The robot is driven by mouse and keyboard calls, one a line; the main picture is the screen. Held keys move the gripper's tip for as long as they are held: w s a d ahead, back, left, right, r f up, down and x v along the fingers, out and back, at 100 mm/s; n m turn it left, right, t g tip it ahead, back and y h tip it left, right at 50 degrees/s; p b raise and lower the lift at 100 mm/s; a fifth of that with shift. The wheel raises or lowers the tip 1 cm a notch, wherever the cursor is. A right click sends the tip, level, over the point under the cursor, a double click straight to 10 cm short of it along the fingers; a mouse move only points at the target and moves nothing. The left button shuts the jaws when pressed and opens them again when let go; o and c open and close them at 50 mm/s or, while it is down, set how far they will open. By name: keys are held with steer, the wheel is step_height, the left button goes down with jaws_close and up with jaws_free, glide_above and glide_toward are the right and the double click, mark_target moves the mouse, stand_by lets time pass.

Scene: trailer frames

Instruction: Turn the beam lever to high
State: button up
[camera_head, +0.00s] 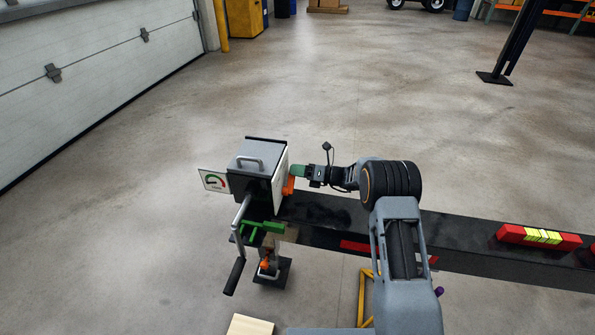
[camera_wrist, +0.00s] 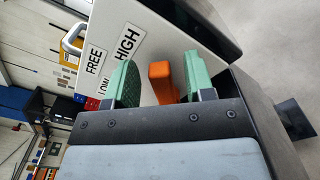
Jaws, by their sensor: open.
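The grey box (camera_head: 258,160) sits on the dark beam, with a handle on top. Its white side panel faces my gripper; in the wrist view the panel (camera_wrist: 165,25) bears the labels HIGH, FREE and a partly hidden LOW. The orange beam lever (camera_head: 289,187) sticks out from that panel. In the wrist view the lever (camera_wrist: 163,85) lies between my two green fingers, with a gap on each side. My gripper (camera_head: 298,171) is open around the lever; it also shows in the wrist view (camera_wrist: 159,62). The lever's pivot cannot be made out.
A crank (camera_head: 237,260) with a black grip hangs at the box's left front. A gauge sign (camera_head: 214,181) stands left of the box. The dark beam (camera_head: 455,233) runs right, carrying a red and yellow block (camera_head: 540,236). The floor behind the beam is clear.

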steer(key=v, duration=1.4)
steer(key=shift+p, duration=0.3)
steer(key=shift+w+a, duration=0.1)
